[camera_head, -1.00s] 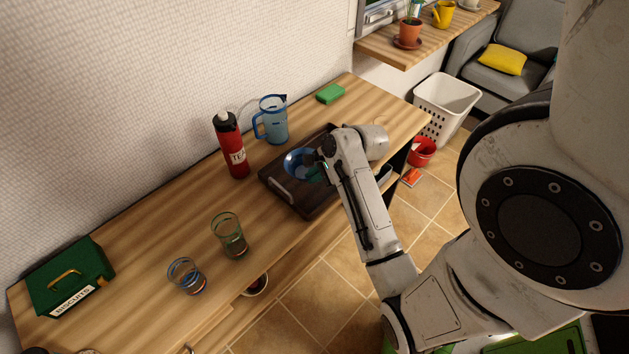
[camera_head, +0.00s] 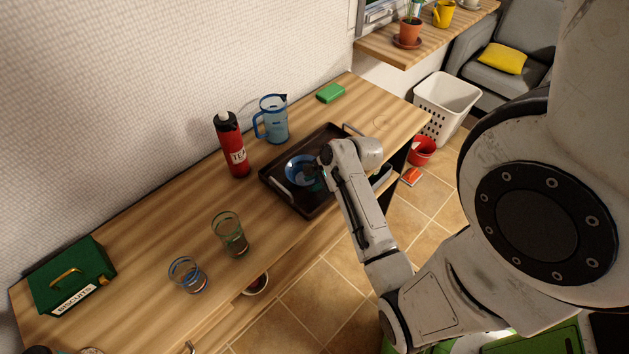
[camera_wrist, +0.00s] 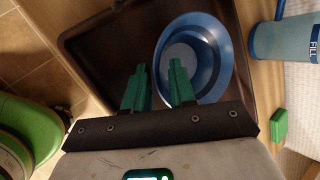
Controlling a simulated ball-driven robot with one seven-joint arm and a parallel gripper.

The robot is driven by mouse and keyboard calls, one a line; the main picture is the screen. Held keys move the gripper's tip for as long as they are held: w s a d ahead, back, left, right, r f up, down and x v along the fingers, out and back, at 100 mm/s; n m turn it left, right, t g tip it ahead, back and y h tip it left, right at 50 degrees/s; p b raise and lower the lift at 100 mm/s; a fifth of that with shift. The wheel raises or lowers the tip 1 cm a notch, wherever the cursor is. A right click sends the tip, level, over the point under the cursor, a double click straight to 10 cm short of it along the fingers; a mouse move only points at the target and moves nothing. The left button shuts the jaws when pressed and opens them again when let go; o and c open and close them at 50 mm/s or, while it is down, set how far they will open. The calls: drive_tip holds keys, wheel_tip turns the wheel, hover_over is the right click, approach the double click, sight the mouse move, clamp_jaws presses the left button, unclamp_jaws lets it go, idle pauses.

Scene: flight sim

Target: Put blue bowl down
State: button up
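The blue bowl (camera_head: 299,170) sits in the dark tray (camera_head: 286,205) on the wooden counter. In the wrist view the bowl (camera_wrist: 214,50) is upright, right of centre, and appears to rest on the tray floor (camera_wrist: 105,50). My gripper (camera_wrist: 158,66) has two green fingers, clearly apart. They stand either side of the bowl's near-left rim: the right finger overlaps the bowl, the left finger is over the tray. In the head view my wrist partly hides the bowl's right side and the fingertips.
A blue jug (camera_head: 272,120) and red tea flask (camera_head: 233,148) stand behind the tray. A green sponge (camera_head: 330,93) lies at the counter's far end. Two glasses (camera_head: 229,235) (camera_head: 187,275) and a green biscuit tin (camera_head: 72,275) are at the left. Counter between tray and glasses is clear.

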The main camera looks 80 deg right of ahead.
drive_tip(key=shift+o, duration=0.7)
drive_tip(key=v, duration=1.1)
drive_tip(key=w+a+f+n+g, duration=0.1)
drive_tip(key=a+f+n+g, duration=0.1)
drive_tip(key=a+n, duration=1.1)
drive_tip(key=w+a+f+n+g+y, duration=0.1)
drive_tip(key=a+f+n+g, duration=0.2)
drive_tip(key=a+n, duration=0.9)
drive_tip(key=shift+a+n+g, duration=0.3)
drive_tip(key=shift+a+n, duration=0.05)
drive_tip(key=shift+n, duration=0.45)
